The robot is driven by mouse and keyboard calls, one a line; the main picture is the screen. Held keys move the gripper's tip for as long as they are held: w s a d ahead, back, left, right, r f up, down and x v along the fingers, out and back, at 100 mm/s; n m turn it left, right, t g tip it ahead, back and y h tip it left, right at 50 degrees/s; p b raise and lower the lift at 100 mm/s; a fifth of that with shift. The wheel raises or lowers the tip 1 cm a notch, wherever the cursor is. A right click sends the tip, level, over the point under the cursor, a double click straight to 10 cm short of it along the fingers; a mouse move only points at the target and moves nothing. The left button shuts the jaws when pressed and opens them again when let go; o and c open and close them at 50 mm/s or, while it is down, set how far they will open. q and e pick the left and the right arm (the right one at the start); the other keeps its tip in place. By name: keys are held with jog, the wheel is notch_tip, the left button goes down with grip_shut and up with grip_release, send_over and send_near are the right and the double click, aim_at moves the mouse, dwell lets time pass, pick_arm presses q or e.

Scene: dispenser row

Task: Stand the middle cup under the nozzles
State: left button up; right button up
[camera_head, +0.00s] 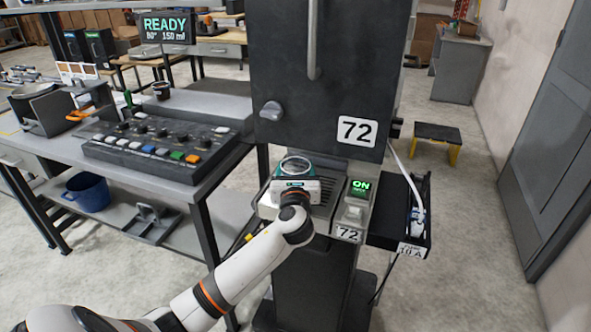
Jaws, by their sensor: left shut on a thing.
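A round cup with a pale rim (294,164) shows at the front of the dark dispenser (325,90). My left gripper (294,179) is shut on the cup from the near side and hides its lower part. The cup is over or on the slotted drip tray (325,190); I cannot tell whether its base touches. The nozzles do not show. My right gripper is out of view.
A lit green ON switch (360,188) is right of the tray. A black side shelf (405,240) with a white plug juts out to the right.

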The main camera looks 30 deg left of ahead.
pick_arm(q)
jog(key=shift+f, duration=0.55)
jog(key=o, duration=1)
jog(key=v, duration=1.2)
jog(key=shift+b, duration=0.35)
jog(key=shift+f, duration=0.1)
